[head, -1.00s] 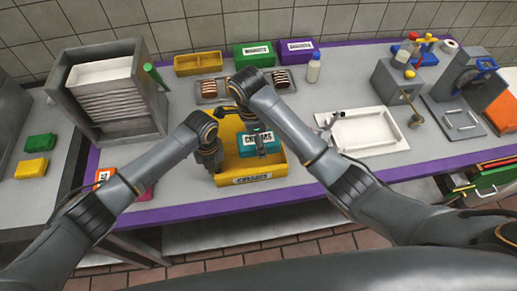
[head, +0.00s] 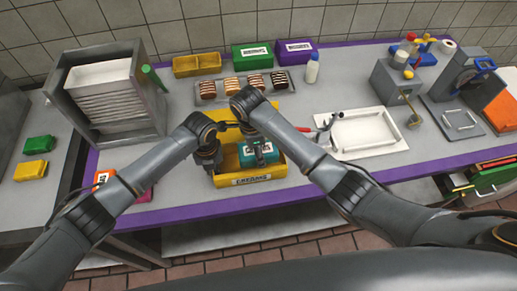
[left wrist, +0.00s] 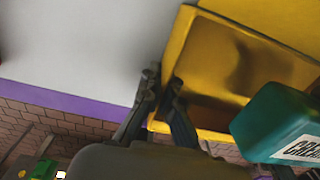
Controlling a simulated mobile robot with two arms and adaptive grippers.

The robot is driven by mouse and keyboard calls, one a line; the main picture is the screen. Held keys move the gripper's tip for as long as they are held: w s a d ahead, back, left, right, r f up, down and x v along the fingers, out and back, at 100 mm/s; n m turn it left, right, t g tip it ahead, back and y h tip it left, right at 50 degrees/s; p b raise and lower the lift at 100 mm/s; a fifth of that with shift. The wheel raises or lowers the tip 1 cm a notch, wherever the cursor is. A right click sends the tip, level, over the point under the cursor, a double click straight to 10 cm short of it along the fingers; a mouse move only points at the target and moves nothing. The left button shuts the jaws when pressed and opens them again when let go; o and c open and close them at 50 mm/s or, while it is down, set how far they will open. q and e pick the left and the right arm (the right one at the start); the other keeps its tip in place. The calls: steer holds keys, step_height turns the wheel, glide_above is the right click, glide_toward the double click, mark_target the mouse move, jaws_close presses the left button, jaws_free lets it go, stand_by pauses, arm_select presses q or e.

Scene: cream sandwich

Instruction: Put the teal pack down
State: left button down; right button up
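The teal pack (head: 269,152), with a white label, is inside the outline of the yellow bin (head: 222,181) in the head view. My right gripper (head: 259,152) is shut on it from above. In the left wrist view the teal pack (left wrist: 262,118) overlaps the bin's near wall; whether it touches the bin floor is hidden. My left gripper (head: 208,160) is at the bin's left side. In the left wrist view its fingers (left wrist: 163,92) straddle the left wall of the yellow bin (left wrist: 180,42), one outside and one inside, and look closed on it.
A tray (head: 207,94) of striped pastries lies behind the bin. Yellow (head: 197,65), green (head: 252,57) and purple (head: 294,52) containers stand at the back. A white tray (head: 366,134) is at the right and a tray rack (head: 106,98) at the left.

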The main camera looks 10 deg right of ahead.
steer(key=o, duration=1.3)
steer(key=shift+f, duration=0.1)
steer(key=r, duration=0.7)
steer(key=a+r, duration=0.1)
steer(key=r, duration=0.2)
steer(key=shift+w+a+r, duration=0.1)
steer(key=shift+w+r, duration=0.05)
steer(key=shift+r, duration=0.1)
steer(key=r, duration=0.2)
steer(key=shift+a+r, duration=0.2)
steer(key=shift+r, duration=0.15)
arm_select(q)
steer(key=c, duration=1.4)
jaws_free()
steer(key=shift+o, duration=0.2)
